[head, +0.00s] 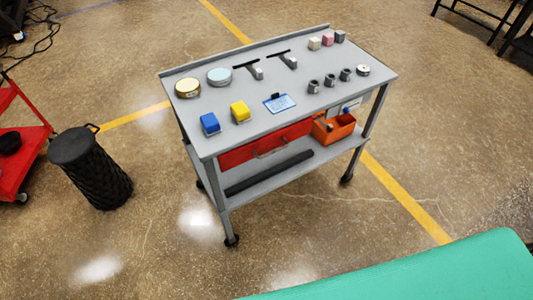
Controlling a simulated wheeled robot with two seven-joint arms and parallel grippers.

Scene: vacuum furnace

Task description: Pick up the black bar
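A long black bar (268,173) lies flat on the lower shelf of a grey cart (262,148). It sits along the shelf's front edge, below the red drawer, and nothing I can see covers it. Neither of my grippers shows in the head view.
The cart's top (325,108) carries blocks, round tins, metal nuts and a clipboard. An orange bin (334,128) stands on its lower shelf. A black mesh basket (90,168) and red stand (22,150) are at left. A green surface (440,272) fills the lower right. Floor before the cart is clear.

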